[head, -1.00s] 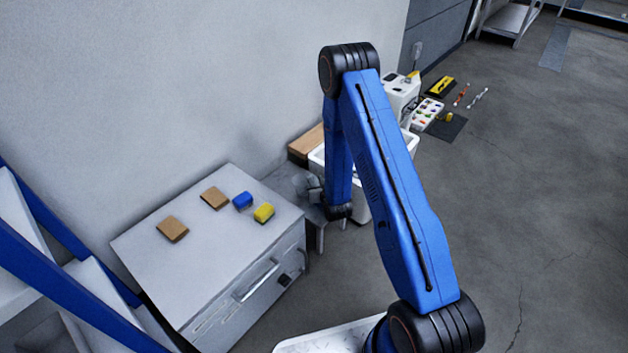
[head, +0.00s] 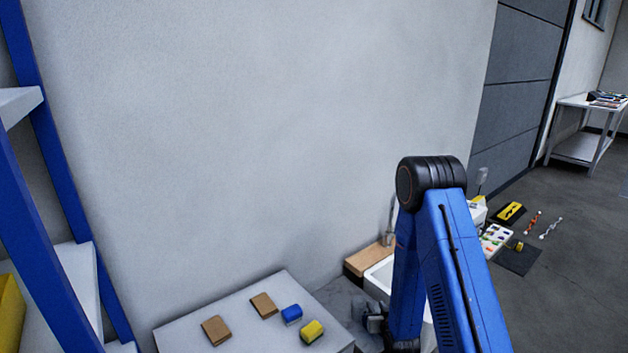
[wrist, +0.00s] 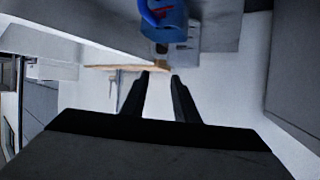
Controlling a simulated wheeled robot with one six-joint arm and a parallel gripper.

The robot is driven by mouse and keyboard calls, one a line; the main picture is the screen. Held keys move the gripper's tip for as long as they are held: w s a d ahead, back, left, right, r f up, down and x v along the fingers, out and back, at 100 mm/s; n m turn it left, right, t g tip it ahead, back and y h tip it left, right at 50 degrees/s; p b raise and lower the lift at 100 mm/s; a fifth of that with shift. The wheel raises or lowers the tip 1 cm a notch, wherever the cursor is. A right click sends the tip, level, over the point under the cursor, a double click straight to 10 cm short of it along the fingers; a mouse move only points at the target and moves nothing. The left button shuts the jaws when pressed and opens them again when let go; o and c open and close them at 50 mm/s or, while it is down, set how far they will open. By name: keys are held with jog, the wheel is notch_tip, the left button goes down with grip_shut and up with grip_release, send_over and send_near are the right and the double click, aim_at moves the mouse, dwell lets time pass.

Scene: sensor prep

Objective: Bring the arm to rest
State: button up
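My gripper (wrist: 160,77) shows in the wrist view with its two dark fingers apart and nothing between them, so it is open and empty. In the head view my blue arm is bent at a black elbow joint, with one link hanging down to the right of the white cabinet (head: 235,325). The fingers cannot be made out in the head view; the arm's lower end is partly cut off by the bottom edge.
Two brown blocks (head: 216,330), a blue block (head: 291,315) and a yellow block (head: 312,332) lie on the cabinet. A wooden board (head: 369,259) and a white bin (head: 380,275) are behind my arm. A blue shelf frame (head: 50,180) stands left.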

jog(key=s+d+r+g, duration=0.15)
jog(key=s+r, duration=0.35)
jog(key=r, duration=0.8)
jog(key=s+d+r+g, duration=0.1)
jog(key=s+r+g, duration=0.3)
jog(key=r, duration=0.9)
jog(key=s+r+g, duration=0.1)
jog(key=s+r, duration=0.3)
jog(key=s, duration=0.7)
jog(key=s+d+r+g, duration=0.1)
jog(key=s+r, duration=0.3)
jog(key=s, duration=0.7)
jog(key=s+r+g, duration=0.1)
jog(key=s+r, duration=0.4)
jog(key=s, duration=0.6)
jog(key=shift+s+d+h, duration=0.2)
jog(key=shift+s+h, duration=0.1)
jog(key=shift+s, duration=0.1)
jog(key=shift+r, duration=0.1)
